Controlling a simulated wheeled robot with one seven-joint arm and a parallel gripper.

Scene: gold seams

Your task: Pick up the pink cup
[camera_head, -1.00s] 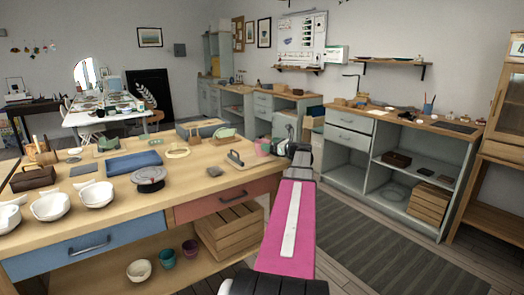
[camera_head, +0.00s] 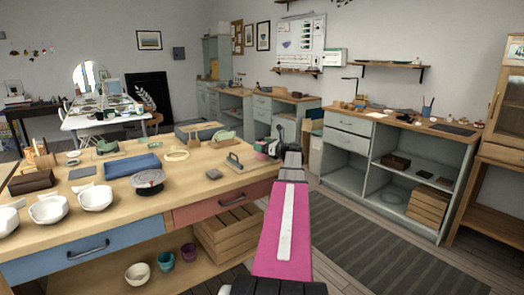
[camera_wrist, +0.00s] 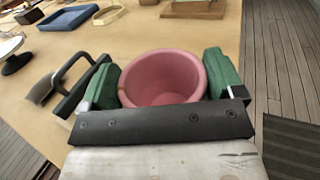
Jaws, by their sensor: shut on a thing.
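The pink cup (camera_wrist: 163,78) is upright between the two green-padded fingers of my gripper (camera_wrist: 162,82) in the wrist view, with its open, empty inside facing the camera. The fingers are shut on its sides, and the black palm bar hides its lower near part. In the head view the cup (camera_head: 260,147) shows as a small pink patch at the right end of the wooden worktable (camera_head: 130,212), beside my gripper (camera_head: 268,149). I cannot tell whether its base touches the tabletop.
A grey trowel-like tool (camera_wrist: 45,85) lies close left of my gripper, and it also shows in the head view (camera_head: 236,161). A blue tray (camera_wrist: 68,18) lies farther left. The table's right edge is close to the cup, with open floor (camera_wrist: 283,75) beyond.

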